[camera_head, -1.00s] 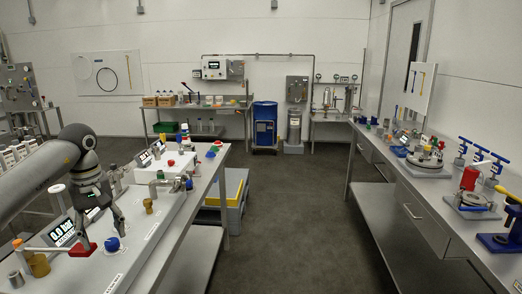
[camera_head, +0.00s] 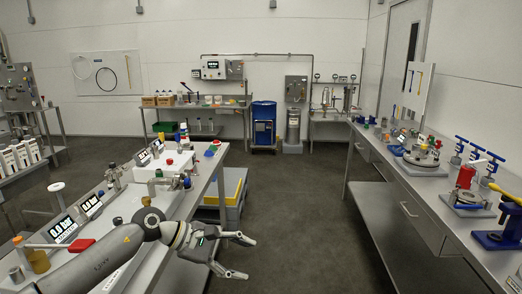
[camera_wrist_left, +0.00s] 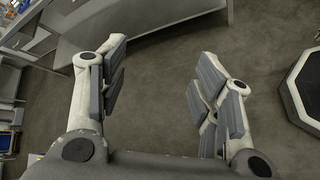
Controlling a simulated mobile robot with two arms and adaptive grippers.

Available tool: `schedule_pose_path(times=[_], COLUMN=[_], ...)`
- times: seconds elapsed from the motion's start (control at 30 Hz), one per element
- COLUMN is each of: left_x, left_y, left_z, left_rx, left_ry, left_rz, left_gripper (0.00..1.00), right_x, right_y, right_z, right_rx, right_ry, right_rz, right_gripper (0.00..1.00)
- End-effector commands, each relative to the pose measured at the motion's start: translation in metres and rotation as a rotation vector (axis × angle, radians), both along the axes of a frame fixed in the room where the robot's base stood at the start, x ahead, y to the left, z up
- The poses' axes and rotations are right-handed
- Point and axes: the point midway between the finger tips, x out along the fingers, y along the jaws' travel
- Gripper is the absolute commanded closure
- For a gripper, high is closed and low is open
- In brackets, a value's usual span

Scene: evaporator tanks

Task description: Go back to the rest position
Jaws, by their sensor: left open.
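My left gripper (camera_head: 243,257) is open and empty. In the head view its arm comes in from the lower left, and its fingers reach past the right edge of the left bench (camera_head: 190,225), over the aisle floor. In the left wrist view its two spread fingers (camera_wrist_left: 158,85) have only bare grey floor between them. My right gripper is not in view.
The left bench holds digital displays (camera_head: 63,229), a red-handled valve (camera_head: 80,245) and fittings. A yellow and grey bin (camera_head: 232,187) stands beside it. A long right bench (camera_head: 420,200) carries clamps and tools. The aisle floor (camera_head: 300,215) between is clear. A blue drum (camera_head: 264,125) stands at the back.

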Motion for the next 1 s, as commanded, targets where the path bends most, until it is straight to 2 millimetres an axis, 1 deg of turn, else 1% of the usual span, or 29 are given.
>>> schedule_pose_path(times=[0.03, 0.1, 0.2, 0.3, 0.37, 0.47, 0.53, 0.57, 0.67, 0.7, 0.77, 0.83, 0.87, 0.9, 0.97, 1.0], left_x=[-0.010, -0.018, -0.026, -0.030, -0.030, -0.027, -0.024, -0.023, -0.021, -0.022, -0.025, -0.032, -0.037, -0.045, -0.060, -0.072], left_y=[-0.025, -0.051, -0.074, -0.082, -0.080, -0.066, -0.050, -0.042, -0.012, 0.001, 0.021, 0.044, 0.054, 0.066, 0.084, 0.095], left_z=[0.004, 0.017, 0.039, 0.059, 0.068, 0.077, 0.077, 0.075, 0.060, 0.051, 0.033, 0.009, -0.003, -0.020, -0.046, -0.064], left_rx=[-0.124, -0.299, -0.546, -0.787, -0.928, -1.160, -1.317, -1.384, -1.601, -1.685, -1.812, -1.957, -2.019, -2.100, -2.222, 2.127], left_ry=[0.054, 0.138, 0.284, 0.456, 0.569, 0.768, 0.916, 0.980, 1.196, 1.283, 1.411, 1.556, 1.618, 1.696, 1.810, -1.734], left_rz=[0.037, 0.104, 0.209, 0.319, 0.391, 0.516, 0.608, 0.649, 0.790, 0.849, 0.941, 1.053, 1.103, 1.173, 1.281, -1.251], left_gripper=[0.42, 0.42, 0.42, 0.42, 0.42, 0.42, 0.42, 0.42, 0.42, 0.42, 0.42, 0.42, 0.42, 0.42, 0.42, 0.42], right_x=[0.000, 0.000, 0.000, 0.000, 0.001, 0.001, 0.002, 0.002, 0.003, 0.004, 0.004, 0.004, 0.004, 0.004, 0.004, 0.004], right_y=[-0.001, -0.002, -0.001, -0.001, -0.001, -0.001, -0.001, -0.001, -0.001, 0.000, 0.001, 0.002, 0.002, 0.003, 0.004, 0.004], right_z=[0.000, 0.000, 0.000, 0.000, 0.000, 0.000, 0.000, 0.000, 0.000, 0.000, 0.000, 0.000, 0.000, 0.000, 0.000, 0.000], right_rx=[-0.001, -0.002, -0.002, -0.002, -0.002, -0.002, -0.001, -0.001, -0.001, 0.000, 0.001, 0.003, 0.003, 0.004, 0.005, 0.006], right_ry=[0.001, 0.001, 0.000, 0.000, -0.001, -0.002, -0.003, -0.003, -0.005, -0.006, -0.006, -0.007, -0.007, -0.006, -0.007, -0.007], right_rz=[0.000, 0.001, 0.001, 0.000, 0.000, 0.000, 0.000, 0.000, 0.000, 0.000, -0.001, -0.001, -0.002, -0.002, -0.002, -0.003], right_gripper=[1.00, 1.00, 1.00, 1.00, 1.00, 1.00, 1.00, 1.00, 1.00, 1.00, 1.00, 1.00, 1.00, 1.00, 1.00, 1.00])
